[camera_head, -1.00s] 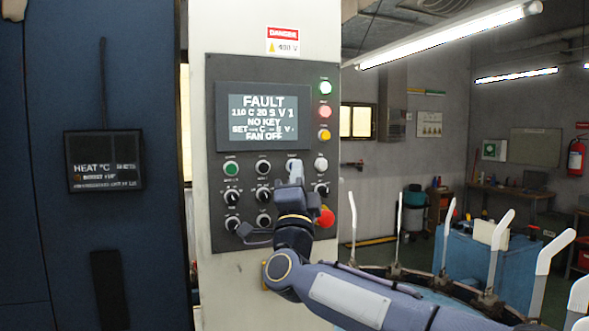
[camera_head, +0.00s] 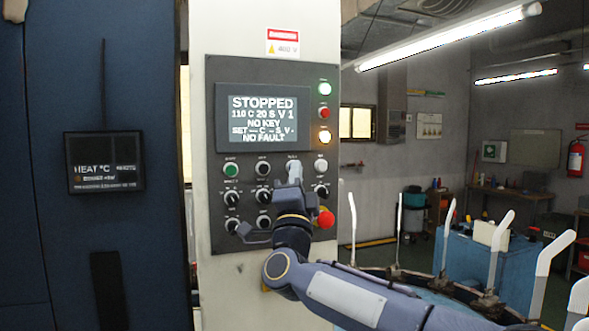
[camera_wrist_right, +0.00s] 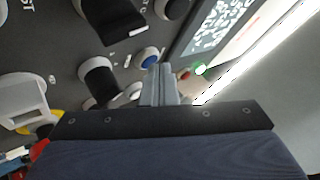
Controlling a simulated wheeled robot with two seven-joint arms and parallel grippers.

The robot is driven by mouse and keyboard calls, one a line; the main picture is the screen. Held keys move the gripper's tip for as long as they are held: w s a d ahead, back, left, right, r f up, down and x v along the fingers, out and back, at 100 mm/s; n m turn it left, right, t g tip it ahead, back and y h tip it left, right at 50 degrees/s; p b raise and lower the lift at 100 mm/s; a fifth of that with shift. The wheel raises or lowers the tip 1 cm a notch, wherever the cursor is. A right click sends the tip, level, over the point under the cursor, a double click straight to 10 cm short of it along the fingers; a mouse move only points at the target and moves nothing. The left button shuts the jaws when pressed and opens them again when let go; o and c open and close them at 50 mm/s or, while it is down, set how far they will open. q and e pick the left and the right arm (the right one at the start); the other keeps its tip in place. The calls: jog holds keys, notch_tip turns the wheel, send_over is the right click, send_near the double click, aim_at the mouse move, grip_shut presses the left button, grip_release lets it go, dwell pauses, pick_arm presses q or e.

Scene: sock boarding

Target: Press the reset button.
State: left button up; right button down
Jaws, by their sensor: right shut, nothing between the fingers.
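The grey control panel (camera_head: 217,245) is on a pale cabinet, with a screen (camera_head: 262,117) reading STOPPED and NO FAULT. A blue button (camera_wrist_right: 150,58) shows just beyond my fingertips in the right wrist view. In the head view my right gripper (camera_head: 295,172) covers that spot in the upper button row, so the button is hidden there. The right gripper is shut and empty, also seen in the right wrist view (camera_wrist_right: 160,84). Its tips are at or very close to the blue button; I cannot tell whether they touch. My left gripper is not in view.
A red mushroom button (camera_head: 326,219) sits just right of my right wrist. Several black knobs and a green button (camera_head: 230,170) surround the gripper. A dark heat display (camera_head: 105,162) hangs at left. White upright forms (camera_head: 498,245) stand at the right.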

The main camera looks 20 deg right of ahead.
dwell(0.3)
jog(key=shift+s+a+b, duration=0.1)
jog(key=shift+s+b, duration=0.65)
jog(key=shift+s, duration=0.1)
jog(key=s+b, duration=0.3)
jog(key=s, duration=0.2)
jog(key=shift+a, duration=0.15)
dwell(0.6)
